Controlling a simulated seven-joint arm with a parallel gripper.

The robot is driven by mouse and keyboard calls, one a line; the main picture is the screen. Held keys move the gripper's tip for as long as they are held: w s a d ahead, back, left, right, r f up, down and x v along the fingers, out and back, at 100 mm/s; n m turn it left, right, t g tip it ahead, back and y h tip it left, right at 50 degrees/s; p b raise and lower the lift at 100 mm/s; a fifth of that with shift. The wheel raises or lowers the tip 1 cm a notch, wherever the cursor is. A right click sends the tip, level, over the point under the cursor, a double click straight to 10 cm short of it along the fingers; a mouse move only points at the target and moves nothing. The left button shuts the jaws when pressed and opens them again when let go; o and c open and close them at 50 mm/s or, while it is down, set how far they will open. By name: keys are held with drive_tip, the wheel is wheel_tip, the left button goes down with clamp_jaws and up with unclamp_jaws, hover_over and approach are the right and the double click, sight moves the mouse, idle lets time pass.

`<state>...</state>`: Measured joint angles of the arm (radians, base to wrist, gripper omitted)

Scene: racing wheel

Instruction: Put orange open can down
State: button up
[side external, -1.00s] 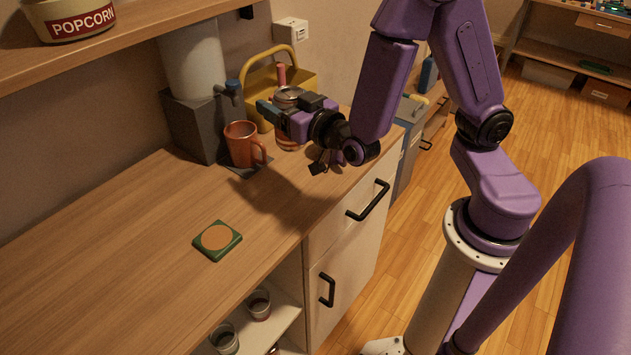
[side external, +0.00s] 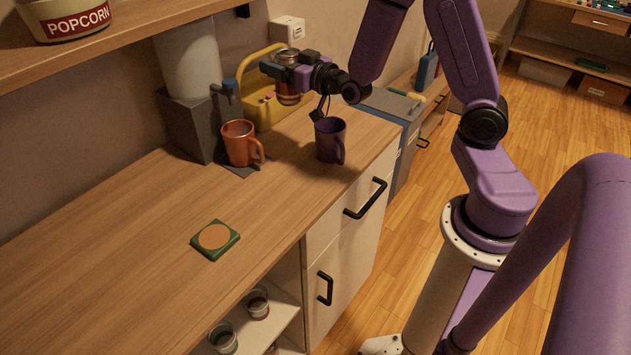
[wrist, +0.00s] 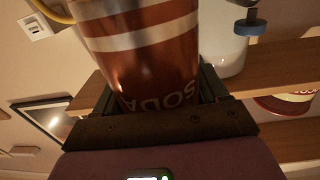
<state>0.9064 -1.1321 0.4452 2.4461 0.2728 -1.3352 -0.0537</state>
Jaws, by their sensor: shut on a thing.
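The orange open can (side external: 289,88) with silver bands is held upright in my gripper (side external: 278,75), above the counter at the back, in front of the yellow basket. In the wrist view the can (wrist: 150,55) fills the upper middle, its "SODA" lettering upside down. My gripper (wrist: 160,110) is shut on it, with a finger on each side. The wooden counter (side external: 120,230) has a green coaster with an orange disc (side external: 216,238) near its front edge.
An orange mug (side external: 239,144) stands under the dispenser tap (side external: 228,95). A purple mug (side external: 330,140) stands below my wrist. The yellow basket (side external: 262,108) is behind the can. The counter's left part is clear around the coaster.

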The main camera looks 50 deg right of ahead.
drive_tip(key=shift+w+d+n+y, duration=0.2)
drive_tip(key=shift+d+n+y, duration=0.1)
drive_tip(key=shift+d, duration=0.25)
drive_tip(key=s+a+n+y, duration=0.1)
drive_tip(key=s+a+y, duration=0.35)
drive_tip(key=a, duration=1.25)
drive_tip(key=s+a+n, duration=0.2)
drive_tip(key=s+a, duration=0.8)
drive_tip(key=s, duration=0.4)
drive_tip(key=shift+g, duration=0.3)
drive_tip(key=shift+s+f, duration=0.1)
drive_tip(key=shift+w+a+f, duration=1.2)
drive_tip(key=shift+w+f, duration=0.8)
drive_tip(key=shift+f, duration=0.1)
drive_tip(key=shift+w+a+f, duration=1.2)
drive_tip(key=shift+w+f, duration=0.8)
drive_tip(key=shift+f, duration=0.1)
drive_tip(key=shift+w+a+f, duration=1.2)
drive_tip(key=shift+w+f, duration=0.8)
drive_tip(key=shift+f, duration=0.1)
